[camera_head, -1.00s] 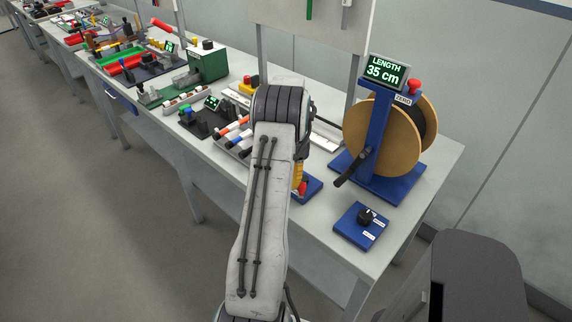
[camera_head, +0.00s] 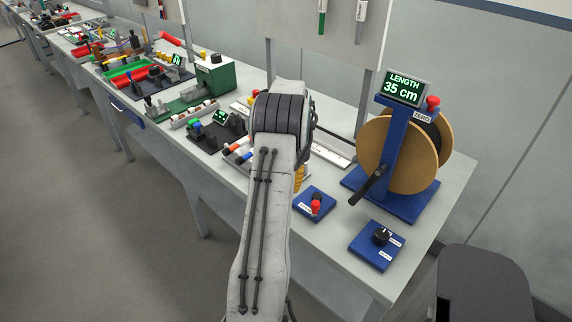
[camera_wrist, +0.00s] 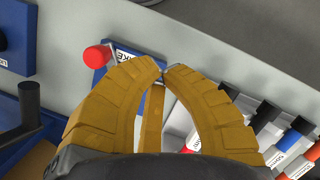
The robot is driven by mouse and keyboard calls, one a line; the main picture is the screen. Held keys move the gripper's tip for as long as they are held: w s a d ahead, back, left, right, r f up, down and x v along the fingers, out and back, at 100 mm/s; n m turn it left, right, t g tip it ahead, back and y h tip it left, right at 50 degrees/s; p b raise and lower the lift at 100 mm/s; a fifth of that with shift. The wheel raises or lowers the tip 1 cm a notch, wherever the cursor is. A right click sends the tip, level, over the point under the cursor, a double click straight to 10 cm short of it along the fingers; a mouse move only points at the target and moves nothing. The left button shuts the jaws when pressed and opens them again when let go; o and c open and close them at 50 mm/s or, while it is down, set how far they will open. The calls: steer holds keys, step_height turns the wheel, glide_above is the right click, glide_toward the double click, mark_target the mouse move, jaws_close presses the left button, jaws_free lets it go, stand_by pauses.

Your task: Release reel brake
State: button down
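The reel brake is a small blue base (camera_head: 309,212) with a red knob (camera_head: 316,207) on it, on the bench just right of my arm in the head view. In the wrist view the red knob (camera_wrist: 97,57) sits on a metal lever, left of my fingertips. The blue brake plate with its label (camera_wrist: 124,56) lies partly behind my left finger. My gripper (camera_wrist: 163,68) has its yellow fingers curved in with the tips almost together, and nothing shows held. In the head view most of it is hidden behind my arm. The wire reel (camera_head: 400,155) stands right of the brake.
The reel's black crank handle (camera_head: 367,186) juts toward the bench front. A blue box with a black knob (camera_head: 381,236) sits near the front edge. The length display (camera_head: 404,87) reads 35 cm. Coloured markers (camera_wrist: 283,140) lie right of my fingers in the wrist view.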

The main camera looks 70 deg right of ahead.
step_height(320, 180, up, 7)
steer(key=w+b, duration=0.2)
steer(key=shift+d+f, duration=0.2)
stand_by(0.8)
